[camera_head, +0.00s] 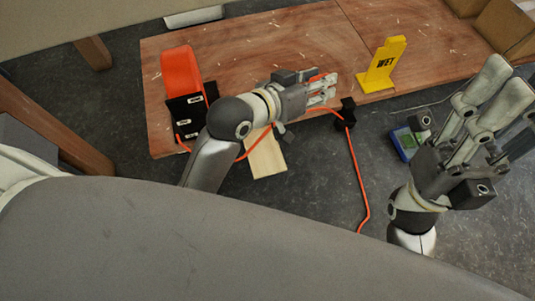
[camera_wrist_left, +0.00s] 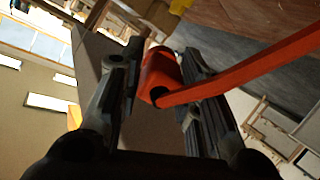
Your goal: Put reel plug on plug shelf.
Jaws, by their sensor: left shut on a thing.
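My left gripper (camera_head: 324,88) is above the wooden bench top and shut on an orange plug. In the left wrist view the plug (camera_wrist_left: 158,72) sits between the two fingers (camera_wrist_left: 157,85), with its orange cable (camera_wrist_left: 245,75) running off to the right. In the head view the fingers mostly hide the plug. The orange reel (camera_head: 181,70) stands at the bench's left end, with a black panel bearing white labels (camera_head: 188,112) in front. I cannot tell which part is the plug shelf. My right gripper (camera_head: 503,85) is open and empty at the right, its fingers apart.
A yellow WET sign (camera_head: 383,65) stands on the wooden bench (camera_head: 270,45). An orange cable (camera_head: 357,180) passes a black block (camera_head: 347,113) at the bench's front edge and hangs toward the floor. A blue-green device (camera_head: 404,142) and cardboard boxes (camera_head: 500,25) are at the right.

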